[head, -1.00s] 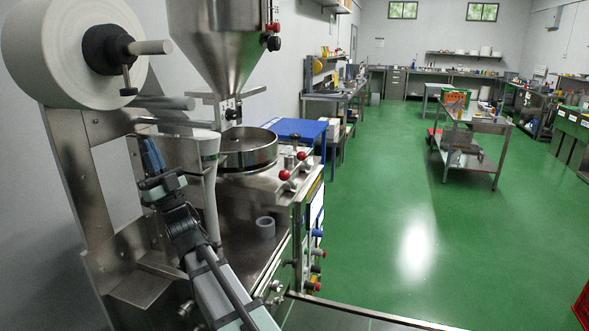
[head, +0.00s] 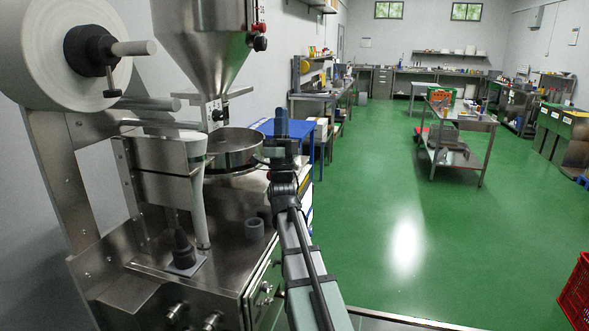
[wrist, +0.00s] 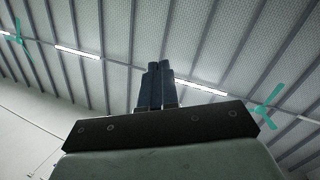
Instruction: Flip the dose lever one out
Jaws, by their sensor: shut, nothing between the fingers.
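I cannot tell for sure which part is dose lever one. On the steel teabag machine, a red knob (head: 259,27) and a black knob (head: 260,43) sit at the right side of the hopper (head: 205,45). My gripper (head: 281,112) is beside the right side of the round steel pan (head: 233,148), fingers pointing up, below and right of these knobs. In the wrist view its fingers (wrist: 154,85) are together with nothing between them. My arm hides the machine's right-front part, including the red-knobbed levers there.
A grey ring (head: 254,228) and a dark cone-shaped piece on a plate (head: 184,250) are on the machine's deck. A white paper roll (head: 70,60) is at upper left. A steel cart (head: 455,150) stands on the open green floor, and a red crate (head: 577,290) is at lower right.

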